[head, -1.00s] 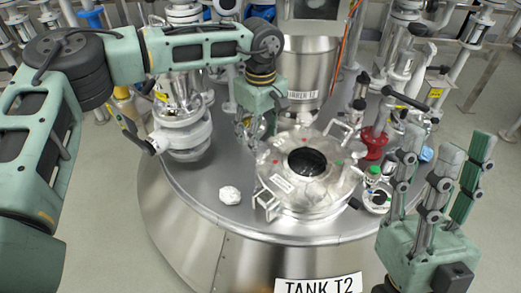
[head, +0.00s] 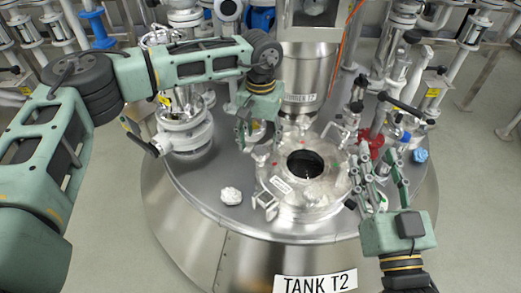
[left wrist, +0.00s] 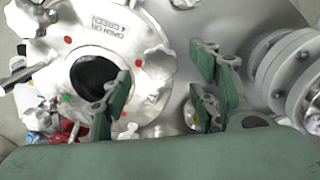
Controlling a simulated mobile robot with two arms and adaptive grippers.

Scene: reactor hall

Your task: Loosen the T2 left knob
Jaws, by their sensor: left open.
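The tank T2 lid (head: 325,190) is a round metal cover with a dark central opening, on top of the tank. A pale star-shaped knob (left wrist: 155,62) shows at its edge in the left wrist view; I cannot tell for certain that this is the left knob. My left gripper (head: 255,135) is over the tank at the lid's back left; its spread fingers also show in the left wrist view (left wrist: 165,105), below the knob and apart from it. Part of the lid is behind them. My right gripper (head: 384,180) has its fingers spread at the lid's right.
A loose-looking white lump (head: 231,196) lies on the tank top (head: 205,190) at front left. A flanged metal fitting (head: 185,135) stands at left, beside my left arm. The cylinder (head: 305,75) rises behind the lid. Red and black valve parts (head: 373,140) stand at right.

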